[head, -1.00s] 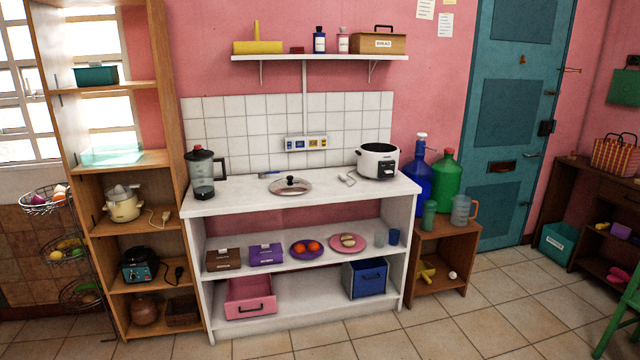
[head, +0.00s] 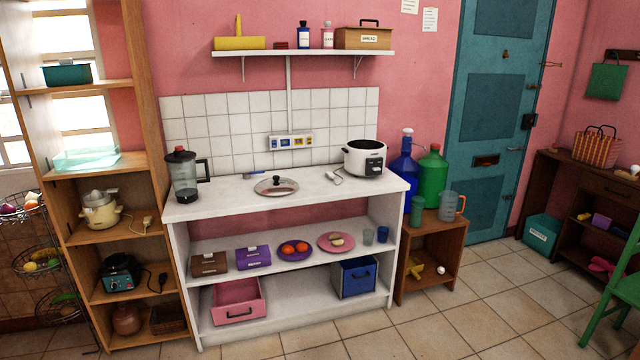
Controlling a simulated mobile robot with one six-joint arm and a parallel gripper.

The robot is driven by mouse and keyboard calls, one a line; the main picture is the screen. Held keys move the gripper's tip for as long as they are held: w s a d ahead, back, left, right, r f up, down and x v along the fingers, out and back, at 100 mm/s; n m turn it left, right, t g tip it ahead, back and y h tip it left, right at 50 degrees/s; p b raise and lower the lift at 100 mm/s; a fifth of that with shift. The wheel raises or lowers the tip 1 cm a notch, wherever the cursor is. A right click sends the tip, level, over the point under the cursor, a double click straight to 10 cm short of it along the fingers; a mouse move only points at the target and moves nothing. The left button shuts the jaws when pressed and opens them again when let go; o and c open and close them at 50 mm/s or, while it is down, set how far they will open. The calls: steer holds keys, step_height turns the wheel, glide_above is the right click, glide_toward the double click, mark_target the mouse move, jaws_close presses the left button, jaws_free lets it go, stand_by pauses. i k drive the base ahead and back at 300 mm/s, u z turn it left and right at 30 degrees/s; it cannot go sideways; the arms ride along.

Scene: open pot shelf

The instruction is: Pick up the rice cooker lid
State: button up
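The rice cooker lid (head: 276,186) is a round glass lid with a metal rim and a dark knob. It lies flat, knob up, on the white counter (head: 232,200), left of the rice cooker. The rice cooker (head: 364,159) is white with a dark front panel. It stands open at the counter's right end, and its dark inside shows at the top. My gripper is not in view.
A blender (head: 184,176) stands at the counter's left end. A small white item (head: 333,177) lies between lid and cooker. A wall shelf (head: 300,53) hangs above. A green chair (head: 612,290) stands at the right. The tiled floor in front is clear.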

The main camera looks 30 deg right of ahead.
mark_target(277, 185)
steer(key=z, duration=0.65)
steer(key=k, duration=1)
steer(key=u, duration=0.05)
steer(key=i, duration=0.8)
